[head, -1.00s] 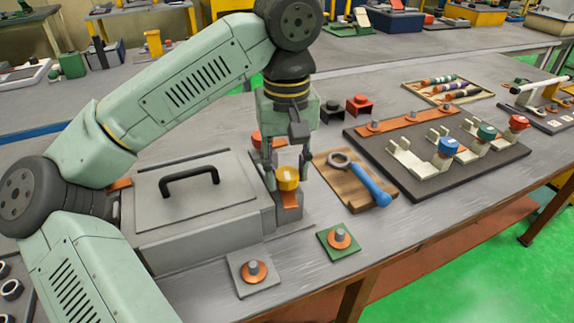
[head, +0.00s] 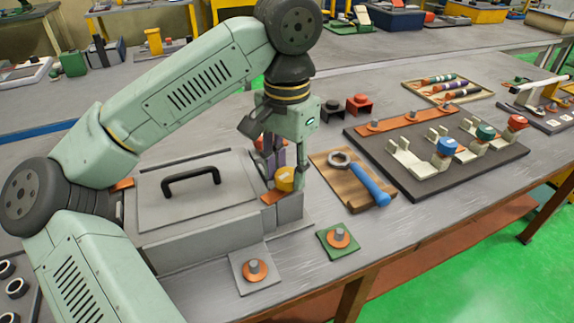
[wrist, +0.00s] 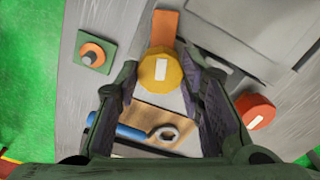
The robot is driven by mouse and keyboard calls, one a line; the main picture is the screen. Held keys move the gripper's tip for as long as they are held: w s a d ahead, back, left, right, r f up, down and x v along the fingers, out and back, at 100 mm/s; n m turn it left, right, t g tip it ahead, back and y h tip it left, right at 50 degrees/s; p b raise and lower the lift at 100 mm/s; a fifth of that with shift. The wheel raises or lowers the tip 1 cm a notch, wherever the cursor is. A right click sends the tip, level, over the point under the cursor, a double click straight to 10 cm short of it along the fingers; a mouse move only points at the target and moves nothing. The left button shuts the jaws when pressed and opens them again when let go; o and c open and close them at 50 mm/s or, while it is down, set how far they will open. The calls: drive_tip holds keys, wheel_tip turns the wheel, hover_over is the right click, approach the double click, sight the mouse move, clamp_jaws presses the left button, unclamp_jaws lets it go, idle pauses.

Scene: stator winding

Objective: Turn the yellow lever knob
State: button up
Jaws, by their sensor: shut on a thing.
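The yellow lever knob (head: 285,179) sits on an orange lever arm (head: 271,198) at the right end of a grey box (head: 195,235). My gripper (head: 284,174) is shut on the knob from above; its fingers stand on both sides of it. In the wrist view the round knob (wrist: 160,73), with a white mark on top, shows between the fingertips. The orange lever arm (wrist: 164,28) points away from the fingers there. In the head view one finger partly hides the knob's right edge.
A red-orange knob (wrist: 254,111) is close by in the wrist view. Orange terminals on plates stand in front. A dark board with several coloured knobs lies farther right.

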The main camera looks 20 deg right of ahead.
drive_tip(key=shift+w+r+m, duration=0.1)
drive_tip(key=shift+r+m, duration=0.05)
drive_tip(key=shift+m, duration=1.65)
drive_tip(key=o, duration=0.9)
drive_tip(key=shift+o, duration=1.4)
